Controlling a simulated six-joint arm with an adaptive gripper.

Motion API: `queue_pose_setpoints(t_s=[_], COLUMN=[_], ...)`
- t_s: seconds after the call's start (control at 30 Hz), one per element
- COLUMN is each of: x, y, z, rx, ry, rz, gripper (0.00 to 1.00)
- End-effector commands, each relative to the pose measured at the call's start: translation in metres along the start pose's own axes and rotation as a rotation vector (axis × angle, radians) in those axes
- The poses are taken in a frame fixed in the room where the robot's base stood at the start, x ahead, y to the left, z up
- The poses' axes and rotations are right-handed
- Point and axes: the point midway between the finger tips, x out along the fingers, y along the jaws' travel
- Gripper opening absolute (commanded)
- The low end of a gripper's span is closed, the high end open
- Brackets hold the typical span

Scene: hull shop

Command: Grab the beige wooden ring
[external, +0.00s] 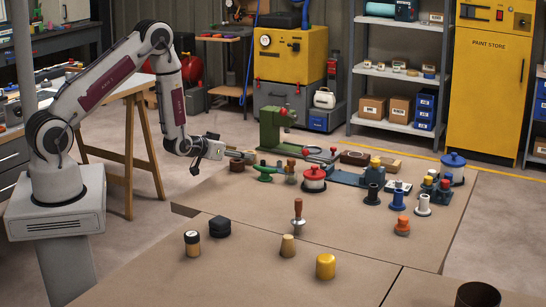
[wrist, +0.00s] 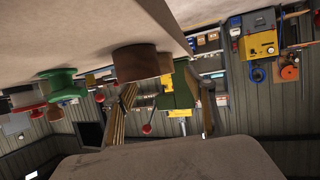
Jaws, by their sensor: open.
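In the external view a beige-brown piece (external: 250,157) lies at the left back of the bench, close to the fingertips. My gripper (external: 223,152) is open, low and pointing right. Its two fingers (wrist: 166,105) show apart in the wrist view, with the round piece beyond them; I see no contact.
A green spool-like piece (external: 265,173) stands in front of the ring, and a green machine (external: 272,130) stands behind it.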

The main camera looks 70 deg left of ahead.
Motion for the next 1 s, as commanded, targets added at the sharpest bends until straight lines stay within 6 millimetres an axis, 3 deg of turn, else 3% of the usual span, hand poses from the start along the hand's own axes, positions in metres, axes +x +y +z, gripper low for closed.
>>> queue_pose_setpoints(t_s=[0.43, 1.0], x=[0.038, 0.041], y=[0.000, 0.000], z=[0.000, 0.000], rx=[0.000, 0.000], ry=[-0.001, -0.001], rz=[0.000, 0.000], gripper=[0.54, 0.54])
